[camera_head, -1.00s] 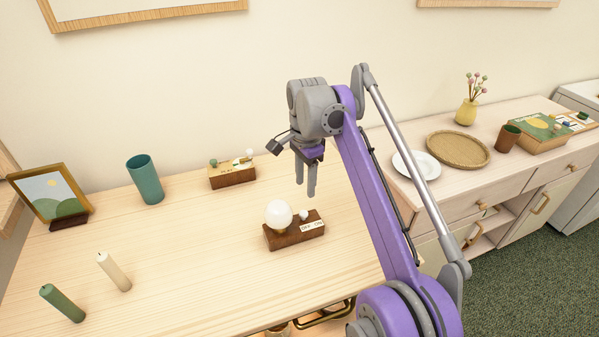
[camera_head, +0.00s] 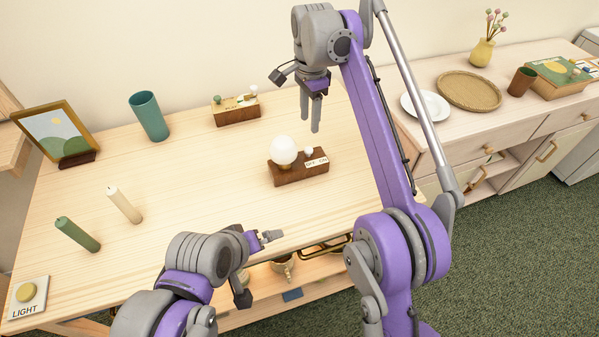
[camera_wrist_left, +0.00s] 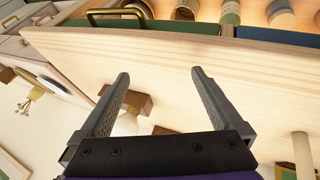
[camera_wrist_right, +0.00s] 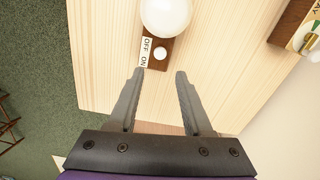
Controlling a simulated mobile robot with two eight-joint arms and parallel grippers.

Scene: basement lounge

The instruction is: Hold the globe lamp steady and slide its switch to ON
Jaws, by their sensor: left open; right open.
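The globe lamp is a white ball (camera_head: 284,150) on a dark brown wooden base (camera_head: 288,177) in the middle of the table. A small white knob (camera_head: 309,152) stands on the base behind an OFF/ON label (camera_head: 316,162). In the right wrist view the knob (camera_wrist_right: 160,53) sits nearer the ON end. My right gripper (camera_head: 311,128) is open and empty, above and behind the lamp. My left gripper (camera_head: 272,236) is low at the table's front edge, in front of the lamp. In the left wrist view it (camera_wrist_left: 158,78) is open, with the lamp base (camera_wrist_left: 137,103) beyond, partly hidden by a finger.
A second wooden box with knobs (camera_head: 237,115) stands behind. A teal cup (camera_head: 149,116), picture frame (camera_head: 57,132), cream candle (camera_head: 124,205), green candle (camera_head: 77,234) and LIGHT button (camera_head: 26,296) are at left. A sideboard (camera_head: 480,120) stands right. The table around the lamp is clear.

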